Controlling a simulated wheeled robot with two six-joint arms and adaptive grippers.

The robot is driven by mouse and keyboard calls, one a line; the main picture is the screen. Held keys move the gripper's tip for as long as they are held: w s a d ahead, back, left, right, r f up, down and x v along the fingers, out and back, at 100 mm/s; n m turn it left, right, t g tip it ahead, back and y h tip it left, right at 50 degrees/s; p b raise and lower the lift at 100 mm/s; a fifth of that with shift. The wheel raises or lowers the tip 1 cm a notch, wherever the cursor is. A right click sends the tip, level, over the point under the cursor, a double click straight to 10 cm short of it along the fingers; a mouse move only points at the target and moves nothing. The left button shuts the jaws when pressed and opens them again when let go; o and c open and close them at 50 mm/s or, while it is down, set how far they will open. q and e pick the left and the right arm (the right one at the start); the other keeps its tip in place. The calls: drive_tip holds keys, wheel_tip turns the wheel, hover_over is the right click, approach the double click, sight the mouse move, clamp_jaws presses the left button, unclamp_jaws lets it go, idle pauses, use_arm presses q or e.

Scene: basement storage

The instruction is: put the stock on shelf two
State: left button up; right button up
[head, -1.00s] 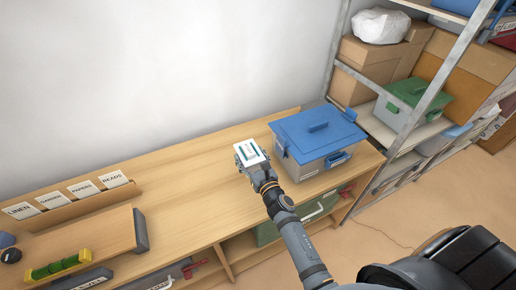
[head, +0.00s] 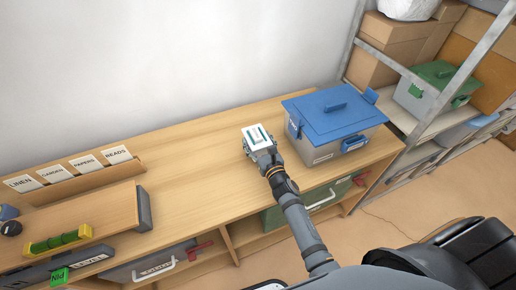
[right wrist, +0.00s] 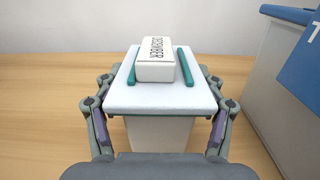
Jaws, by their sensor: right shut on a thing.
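A small white box (head: 257,138) with two teal strips and a raised white block on top is held over the wooden counter, left of the blue-lidded bin. My right gripper (head: 262,152) is shut on it. I cannot tell whether the box touches the counter. My left gripper is not in view. A metal shelf rack (head: 440,97) stands at the right; no shelf number is readable.
The blue-lidded bin (head: 334,113) stands close right of the box. A green-lidded bin (head: 425,97) and cardboard boxes (head: 392,50) fill part of the rack. Label cards (head: 85,165), a green level (head: 60,240) and a raised board lie at left. The middle counter is clear.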

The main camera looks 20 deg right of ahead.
wheel_tip(320, 180, down, 2)
drive_tip(key=shift+f+b, duration=0.1)
drive_tip(key=shift+b, duration=0.25)
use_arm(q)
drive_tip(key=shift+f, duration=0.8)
use_arm(e)
drive_tip(key=shift+w, duration=0.1)
drive_tip(key=shift+f, duration=0.1)
drive_tip(key=o, duration=1.6)
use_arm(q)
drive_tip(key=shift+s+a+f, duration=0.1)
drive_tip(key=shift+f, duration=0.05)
